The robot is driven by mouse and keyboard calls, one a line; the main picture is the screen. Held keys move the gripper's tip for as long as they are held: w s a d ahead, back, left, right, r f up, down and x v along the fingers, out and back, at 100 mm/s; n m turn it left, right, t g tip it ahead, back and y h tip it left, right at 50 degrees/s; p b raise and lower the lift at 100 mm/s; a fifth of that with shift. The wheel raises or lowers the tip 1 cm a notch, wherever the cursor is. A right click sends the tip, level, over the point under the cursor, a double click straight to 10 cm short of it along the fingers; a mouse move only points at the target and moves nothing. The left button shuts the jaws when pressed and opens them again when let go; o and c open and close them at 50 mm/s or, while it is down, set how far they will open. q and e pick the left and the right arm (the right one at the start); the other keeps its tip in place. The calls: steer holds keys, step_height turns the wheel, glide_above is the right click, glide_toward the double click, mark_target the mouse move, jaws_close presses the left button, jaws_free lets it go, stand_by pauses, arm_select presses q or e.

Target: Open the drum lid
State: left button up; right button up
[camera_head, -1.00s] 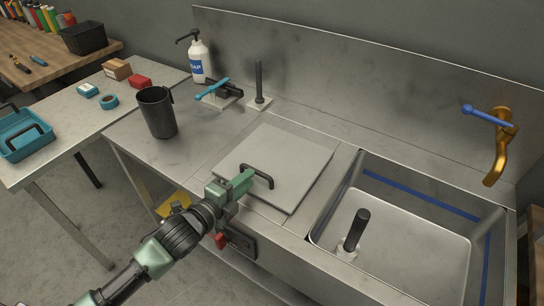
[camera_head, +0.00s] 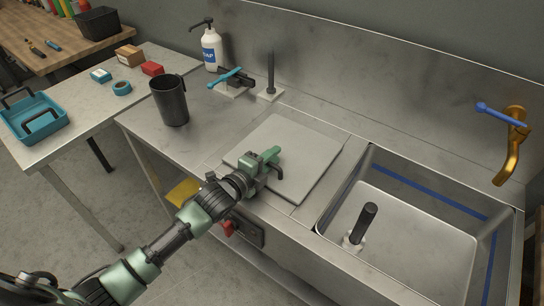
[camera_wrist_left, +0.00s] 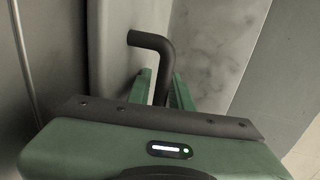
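The drum lid (camera_head: 305,150) is a flat, square grey panel lying closed on the steel counter. Its black bar handle (camera_head: 281,173) is near the front left part of the panel. My left gripper (camera_head: 272,157) is at this handle and partly hides it. In the left wrist view the bent handle (camera_wrist_left: 156,44) passes between the two green fingers of my left gripper (camera_wrist_left: 163,80). The fingers are apart, with a small gap visible beside the bar, so they look open around it. My right gripper is not in view.
A sink (camera_head: 420,235) with a black upright post (camera_head: 363,225) is to the right. A black mug (camera_head: 169,102), a soap bottle (camera_head: 211,50), a blue-handled valve (camera_head: 229,80) and another post (camera_head: 271,75) stand behind and left. A red knob (camera_head: 227,228) is on the counter front.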

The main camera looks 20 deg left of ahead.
arm_select(q)
jaws_close()
stand_by(1.3)
